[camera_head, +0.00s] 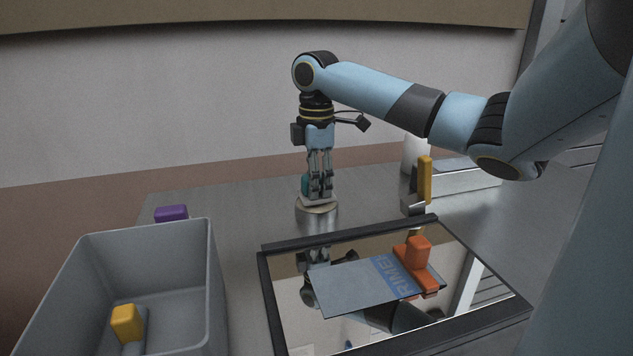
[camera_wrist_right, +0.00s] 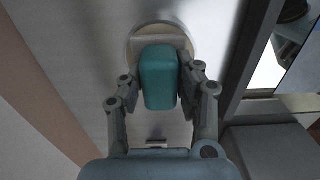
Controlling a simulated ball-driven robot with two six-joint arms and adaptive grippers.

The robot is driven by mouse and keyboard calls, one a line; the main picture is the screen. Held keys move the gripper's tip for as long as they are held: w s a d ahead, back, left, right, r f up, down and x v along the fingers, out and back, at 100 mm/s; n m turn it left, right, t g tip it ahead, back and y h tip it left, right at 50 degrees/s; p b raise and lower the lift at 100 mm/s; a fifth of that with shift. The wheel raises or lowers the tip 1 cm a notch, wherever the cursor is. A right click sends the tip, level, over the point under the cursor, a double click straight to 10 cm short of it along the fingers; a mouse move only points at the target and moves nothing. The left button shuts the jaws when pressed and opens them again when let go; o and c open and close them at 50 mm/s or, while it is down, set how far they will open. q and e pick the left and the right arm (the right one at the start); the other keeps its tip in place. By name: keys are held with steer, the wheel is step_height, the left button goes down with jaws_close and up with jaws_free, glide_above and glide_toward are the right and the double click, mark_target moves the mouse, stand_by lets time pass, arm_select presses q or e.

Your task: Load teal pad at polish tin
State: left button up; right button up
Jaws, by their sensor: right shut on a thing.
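My right gripper (camera_head: 319,190) points straight down and is shut on the teal pad (camera_head: 305,184). In the right wrist view the teal pad (camera_wrist_right: 160,75) sits between the two fingers, its pale base showing beyond the teal grip. The polish tin (camera_head: 317,214) is a low round metal tin on the table, directly below the pad. Its round rim (camera_wrist_right: 133,50) shows around the pad's base in the right wrist view. The pad is at the tin's mouth; whether it touches the contents I cannot tell. My left gripper is not in view.
A grey bin (camera_head: 212,290) at left holds a yellow-handled thing (camera_head: 126,323). A purple block (camera_head: 171,213) and yellow-handled tool (camera_head: 425,180) stand farther back.

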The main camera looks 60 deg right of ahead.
steer(key=shift+f, duration=0.5)
stand_by(0.6)
steer(key=shift+f+p, duration=0.1)
steer(key=shift+p, duration=0.25)
stand_by(1.8)
step_height(320, 180, up, 7)
steer(key=p, duration=0.8)
